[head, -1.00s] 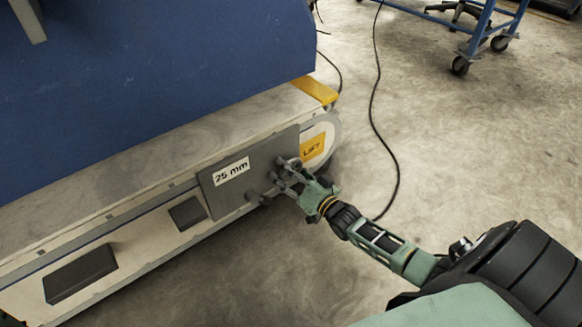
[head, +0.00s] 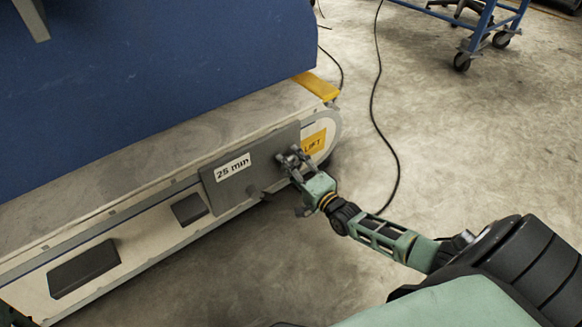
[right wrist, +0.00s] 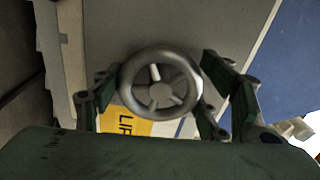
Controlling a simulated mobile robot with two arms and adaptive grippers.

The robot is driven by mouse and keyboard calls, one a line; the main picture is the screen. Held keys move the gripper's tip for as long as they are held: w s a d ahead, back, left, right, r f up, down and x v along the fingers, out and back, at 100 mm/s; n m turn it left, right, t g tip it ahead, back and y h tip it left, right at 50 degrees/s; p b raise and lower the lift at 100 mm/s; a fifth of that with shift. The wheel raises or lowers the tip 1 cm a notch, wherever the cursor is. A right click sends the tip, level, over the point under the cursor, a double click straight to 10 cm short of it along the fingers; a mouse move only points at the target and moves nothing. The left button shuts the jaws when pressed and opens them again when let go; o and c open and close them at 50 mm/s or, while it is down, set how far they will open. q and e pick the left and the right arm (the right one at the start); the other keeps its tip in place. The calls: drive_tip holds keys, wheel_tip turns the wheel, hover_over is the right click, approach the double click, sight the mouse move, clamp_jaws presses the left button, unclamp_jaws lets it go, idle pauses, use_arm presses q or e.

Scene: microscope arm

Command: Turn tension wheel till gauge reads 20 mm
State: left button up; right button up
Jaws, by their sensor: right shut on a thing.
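The tension wheel (right wrist: 160,87) is a small grey metal handwheel with several spokes, clear in the right wrist view. My right gripper (right wrist: 165,97) has its fingers on both sides of the wheel and is shut on it. In the head view my right gripper (head: 291,161) is at the right end of a grey plate (head: 208,181) and largely hides the wheel. A white label (head: 233,167) on the plate reads "25 mm". No separate gauge needle can be made out. My left gripper is not in view.
The plate is on the side of a long, low conveyor-like frame (head: 150,165) below a large blue panel (head: 150,80). A yellow "LIFT" label (head: 314,142) is just right of my gripper. A black cable (head: 374,100) lies on open floor; a blue wheeled cart (head: 484,25) stands farther back.

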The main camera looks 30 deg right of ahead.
drive_tip(key=m+b, duration=0.1)
drive_tip(key=m, duration=0.3)
drive_tip(key=shift+d+m, duration=0.1)
drive_tip(key=shift+m, duration=0.2)
idle(0.3)
drive_tip(key=o, duration=1.1)
drive_tip(key=shift+o, duration=0.2)
drive_tip(key=s, duration=1.2)
drive_tip(key=shift+d, duration=0.4)
